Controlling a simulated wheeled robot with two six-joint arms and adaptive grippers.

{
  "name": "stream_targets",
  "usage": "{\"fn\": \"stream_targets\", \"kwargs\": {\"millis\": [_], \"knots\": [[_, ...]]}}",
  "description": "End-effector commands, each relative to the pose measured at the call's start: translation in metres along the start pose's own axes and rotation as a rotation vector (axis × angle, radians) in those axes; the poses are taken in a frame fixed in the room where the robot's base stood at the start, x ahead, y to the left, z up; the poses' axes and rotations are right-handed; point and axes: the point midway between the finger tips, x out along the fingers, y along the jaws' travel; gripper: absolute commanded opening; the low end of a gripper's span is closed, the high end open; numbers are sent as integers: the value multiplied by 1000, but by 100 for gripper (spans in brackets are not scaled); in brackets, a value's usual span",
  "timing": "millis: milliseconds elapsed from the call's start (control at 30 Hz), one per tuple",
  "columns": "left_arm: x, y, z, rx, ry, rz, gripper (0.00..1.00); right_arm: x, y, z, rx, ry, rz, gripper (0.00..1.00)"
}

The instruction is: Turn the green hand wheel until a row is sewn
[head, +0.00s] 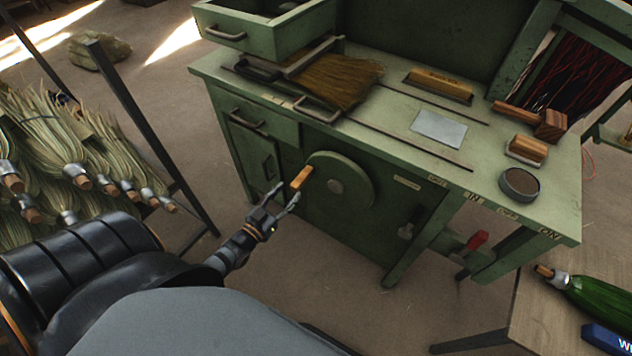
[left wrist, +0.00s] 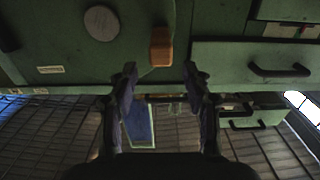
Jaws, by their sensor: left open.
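The green hand wheel (head: 352,186) is on the front of the green workbench (head: 545,205), with a wooden handle (head: 302,177) on its left side. The wheel also shows in the left wrist view (left wrist: 128,32), with its handle (left wrist: 161,47) just ahead of the fingers. My left gripper (head: 284,197) is open and empty, just short of the handle and below it, apart from it. A broom head (head: 340,80) of brown bristles lies in a holder on the bench top. My right gripper is not in view.
A drawer unit (head: 265,35) stands on the bench's back left. Brushes, wooden blocks and a round tin (head: 519,184) are on the top. A rack of brooms (head: 60,150) stands at left. A wooden table (head: 545,320) with a green bottle (head: 605,300) is at lower right.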

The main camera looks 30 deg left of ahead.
Motion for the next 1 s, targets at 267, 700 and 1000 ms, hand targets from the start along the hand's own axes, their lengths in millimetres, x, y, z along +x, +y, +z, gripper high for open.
{"fn": "stream_targets", "kwargs": {"millis": [267, 700, 1000], "knots": [[49, 0, 0, 0, 3, -2, 49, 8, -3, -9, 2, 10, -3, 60], [103, 0, 1, 0, -3, -1, 49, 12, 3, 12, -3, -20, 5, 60], [103, 0, 1, 0, -3, -1, 37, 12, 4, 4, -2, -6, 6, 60]]}}
